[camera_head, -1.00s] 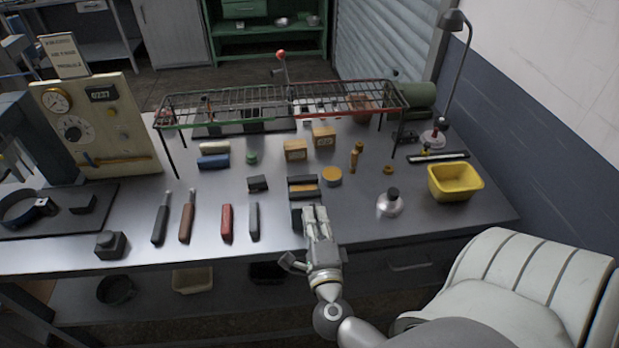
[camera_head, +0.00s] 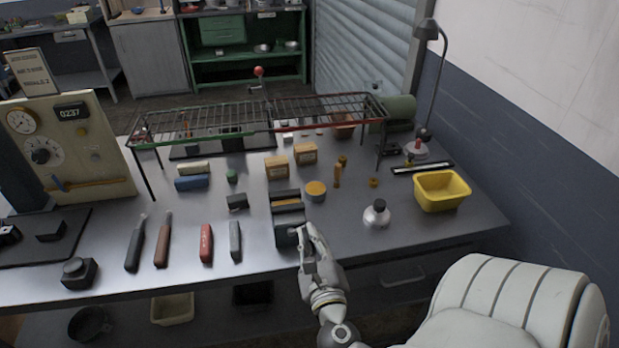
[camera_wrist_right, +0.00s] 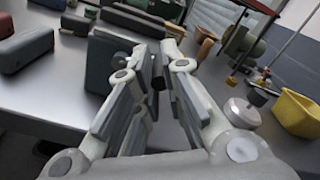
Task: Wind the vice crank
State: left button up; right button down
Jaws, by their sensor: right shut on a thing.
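The dark vice (camera_head: 286,197) stands at the front edge of the bench, with an orange-brown strip between its jaws. In the right wrist view its dark body (camera_wrist_right: 105,58) is partly hidden behind a finger. My right gripper (camera_head: 309,236) is at the vice's front right side. In the wrist view its fingers (camera_wrist_right: 156,72) close on a small dark piece (camera_wrist_right: 158,70), apparently the crank handle. The rest of the crank is hidden by the fingers. My left gripper is not in view.
A wire rack (camera_head: 260,118) spans the bench behind the vice. The bench around the flask is clear.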

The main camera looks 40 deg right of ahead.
jog(key=shift+s+f+m+b, duration=0.1)
jog(key=shift+f+m+b, duration=0.2)
jog(key=shift+f+m, duration=0.25)
jog(key=shift+r+m, duration=0.1)
jog(key=shift+m, duration=0.15)
jog(key=c, duration=1.5)
grip_release()
jog(key=shift+o, duration=0.2)
jog(key=shift+r, duration=0.1)
jog(key=v, duration=1.2)
jog(key=shift+d, duration=0.1)
